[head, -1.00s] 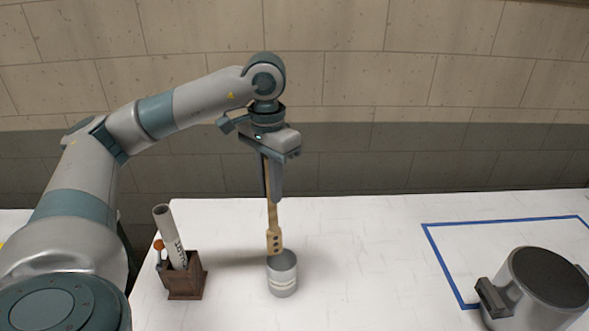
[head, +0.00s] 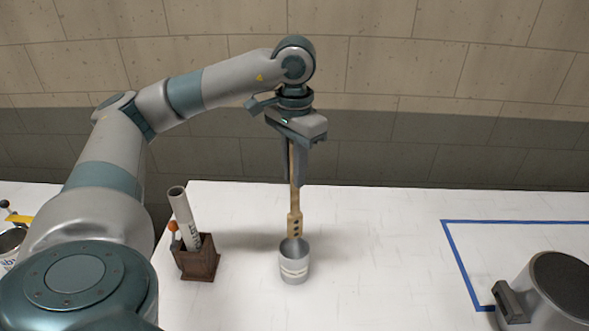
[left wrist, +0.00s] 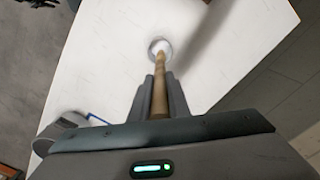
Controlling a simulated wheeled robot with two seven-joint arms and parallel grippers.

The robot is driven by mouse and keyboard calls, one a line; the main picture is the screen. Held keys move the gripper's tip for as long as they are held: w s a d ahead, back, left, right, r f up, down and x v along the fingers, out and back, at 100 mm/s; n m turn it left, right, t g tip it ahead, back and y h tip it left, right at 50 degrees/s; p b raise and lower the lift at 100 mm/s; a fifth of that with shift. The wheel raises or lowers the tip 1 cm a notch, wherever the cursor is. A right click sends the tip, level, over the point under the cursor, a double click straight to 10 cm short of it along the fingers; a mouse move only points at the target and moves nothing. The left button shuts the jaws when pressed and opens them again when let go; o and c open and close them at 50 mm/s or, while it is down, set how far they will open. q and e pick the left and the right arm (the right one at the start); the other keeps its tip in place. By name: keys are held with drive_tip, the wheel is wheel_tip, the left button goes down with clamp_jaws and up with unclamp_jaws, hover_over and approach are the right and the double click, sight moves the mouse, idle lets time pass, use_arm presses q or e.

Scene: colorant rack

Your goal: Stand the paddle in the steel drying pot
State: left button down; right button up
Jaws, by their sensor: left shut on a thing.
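The wooden paddle (head: 294,222) hangs upright, its holed wide end down. My left gripper (head: 297,182) is shut on its upper part. The small steel drying pot (head: 294,268) stands on the white table right below the paddle. The paddle's lower end lines up with the pot's mouth; I cannot tell whether it is just above the rim or slightly inside. In the left wrist view the paddle (left wrist: 160,88) runs between my fingers toward the pot (left wrist: 160,46), its far end overlapping the rim. My right gripper is not in view.
A brown wooden holder (head: 198,262) with a white tube (head: 184,217) stands left of the pot. A grey cylinder with a black top (head: 560,290) is at lower right, near a blue taped outline (head: 462,270). The table between pot and outline is clear.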

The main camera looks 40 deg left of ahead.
sight(294, 213)
use_arm(q)
drive_tip(key=shift+f+b, duration=0.6)
drive_tip(key=shift+f, duration=1.25)
wheel_tip(294, 213, down, 9)
drive_tip(key=b, duration=1)
drive_tip(key=shift+f, duration=0.15)
drive_tip(key=c, duration=1.6)
unclamp_jaws()
